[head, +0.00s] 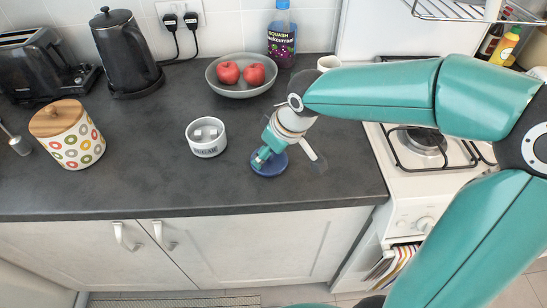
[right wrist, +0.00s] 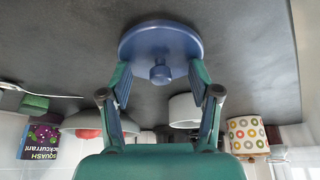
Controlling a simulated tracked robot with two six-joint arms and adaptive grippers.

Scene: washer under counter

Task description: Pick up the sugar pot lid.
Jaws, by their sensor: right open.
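The sugar pot lid is a round blue disc (head: 272,171) lying on the dark worktop, right of the white sugar pot (head: 207,147). In the right wrist view the lid (right wrist: 160,38) shows its small blue knob (right wrist: 160,74) towards the gripper. My right gripper (head: 263,157) is over the lid and partly hides it in the head view. In the right wrist view its open fingers (right wrist: 159,82) stand either side of the knob, with gaps on both sides. The sugar pot stands open with white lumps inside. My left gripper is not in view.
A grey bowl of red apples (head: 240,88) and a squash bottle (head: 282,38) stand behind. A patterned canister (head: 72,140), black kettle (head: 125,55) and toaster (head: 42,65) are at left. A gas hob (head: 425,150) is at right. The worktop's front left is clear.

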